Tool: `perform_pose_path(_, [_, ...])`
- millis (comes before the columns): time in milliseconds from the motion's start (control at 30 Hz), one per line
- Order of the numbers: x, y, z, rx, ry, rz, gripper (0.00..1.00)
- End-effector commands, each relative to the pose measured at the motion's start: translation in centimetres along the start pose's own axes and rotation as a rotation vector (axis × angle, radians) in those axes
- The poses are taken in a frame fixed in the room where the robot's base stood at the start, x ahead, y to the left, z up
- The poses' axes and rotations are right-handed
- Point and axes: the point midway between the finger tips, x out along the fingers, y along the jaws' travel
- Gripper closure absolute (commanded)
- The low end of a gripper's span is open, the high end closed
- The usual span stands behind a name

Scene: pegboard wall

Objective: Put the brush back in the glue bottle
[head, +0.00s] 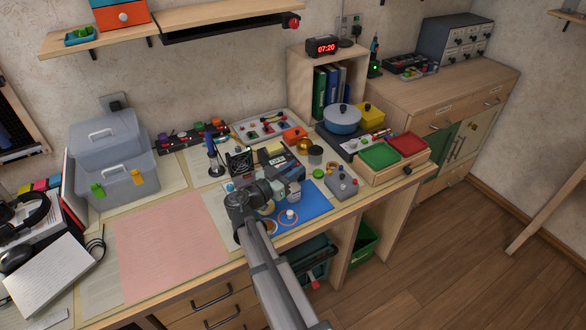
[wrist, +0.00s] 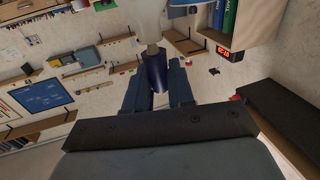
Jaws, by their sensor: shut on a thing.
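In the wrist view my gripper (wrist: 155,98) is shut on a dark blue handle (wrist: 156,72), which I take to be the brush. A narrow grey-brown part (wrist: 153,48) sticks out beyond the handle toward a large pale shape at the top edge; I cannot tell what that shape is. In the head view my gripper (head: 284,190) is low over the blue mat (head: 318,200), and my wrist hides much of the brush. A small white round thing (head: 290,214) stands on the mat within an orange ring. I cannot clearly pick out the glue bottle.
A pale translucent thing (head: 293,172) stands close behind my gripper. A grey box with knobs (head: 341,182) is to the right. A black fan (head: 239,161) and a blue upright tool (head: 213,155) stand behind left. The pink sheet (head: 172,245) at left is clear.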

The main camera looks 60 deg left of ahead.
Motion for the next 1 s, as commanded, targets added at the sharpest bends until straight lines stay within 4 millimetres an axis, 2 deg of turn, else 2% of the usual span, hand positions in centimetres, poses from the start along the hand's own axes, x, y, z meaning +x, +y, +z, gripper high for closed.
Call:
perform_pose_path(467, [0.0, -0.03, 0.65, 0.0, 0.0, 0.0, 1.0])
perform_pose_path(500, [0.0, -0.03, 0.65, 0.0, 0.0, 0.0, 0.75])
perform_pose_path(800, [0.0, -0.02, 0.66, 0.0, 0.0, 0.0, 0.47])
perform_pose_path(967, [0.0, -0.03, 0.66, 0.0, 0.0, 0.0, 0.47])
perform_pose_path(1000, [0.0, -0.03, 0.66, 0.0, 0.0, 0.0, 0.43])
